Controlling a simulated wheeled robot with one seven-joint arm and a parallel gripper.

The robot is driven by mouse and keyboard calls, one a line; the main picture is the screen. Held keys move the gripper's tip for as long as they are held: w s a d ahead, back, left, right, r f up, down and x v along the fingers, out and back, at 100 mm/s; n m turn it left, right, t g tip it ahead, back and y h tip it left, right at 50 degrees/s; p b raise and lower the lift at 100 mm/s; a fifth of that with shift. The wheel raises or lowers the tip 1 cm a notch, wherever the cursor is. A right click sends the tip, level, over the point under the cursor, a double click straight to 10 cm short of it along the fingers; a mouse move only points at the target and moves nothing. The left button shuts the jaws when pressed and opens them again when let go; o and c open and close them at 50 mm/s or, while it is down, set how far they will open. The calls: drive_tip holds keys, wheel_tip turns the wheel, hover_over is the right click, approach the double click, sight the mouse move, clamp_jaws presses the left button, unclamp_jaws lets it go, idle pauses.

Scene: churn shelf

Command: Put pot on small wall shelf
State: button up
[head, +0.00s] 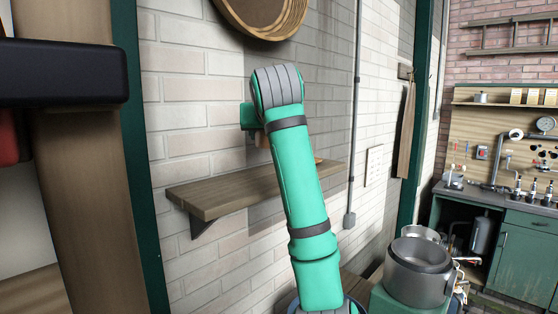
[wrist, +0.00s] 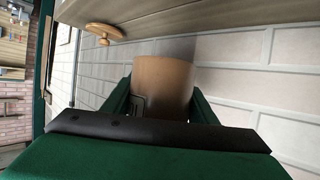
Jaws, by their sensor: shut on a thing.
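The pot (wrist: 164,84) is a plain tan cylinder in the wrist view. My gripper (wrist: 162,98) is shut on it, with a dark green finger on each side. In the head view my arm hides most of the gripper, and only a small tan piece of the pot (head: 262,139) shows beside the arm. The small wall shelf (head: 225,192) is a brown wooden board on the brick wall. The pot is held above the board in the head view. The shelf (wrist: 190,12) crosses the top of the wrist view, which appears upside down. I see no clear contact between pot and shelf.
A small wooden object (wrist: 105,32) is on the shelf, to the left of the pot in the wrist view. A round wooden frame (head: 262,14) hangs above. Metal pots (head: 418,268) stand at the lower right. A dark post (head: 132,140) is at the left.

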drive_tip(key=shift+w+a+f, duration=0.15)
drive_tip(key=shift+w+f, duration=0.25)
drive_tip(key=shift+f, duration=0.15)
drive_tip(key=shift+w+a+f, duration=0.15)
drive_tip(key=shift+w+f, duration=0.25)
drive_tip(key=shift+f, duration=0.1)
drive_tip(key=shift+w+d+f, duration=0.4)
drive_tip(key=shift+f, duration=0.15)
drive_tip(key=f, duration=0.2)
drive_tip(key=w+f, duration=0.1)
drive_tip(key=f, duration=0.1)
drive_tip(key=shift+w+d+f, duration=0.15)
drive_tip(key=shift+f, duration=0.25)
drive_tip(key=o, duration=1.3)
drive_tip(key=shift+r, duration=0.1)
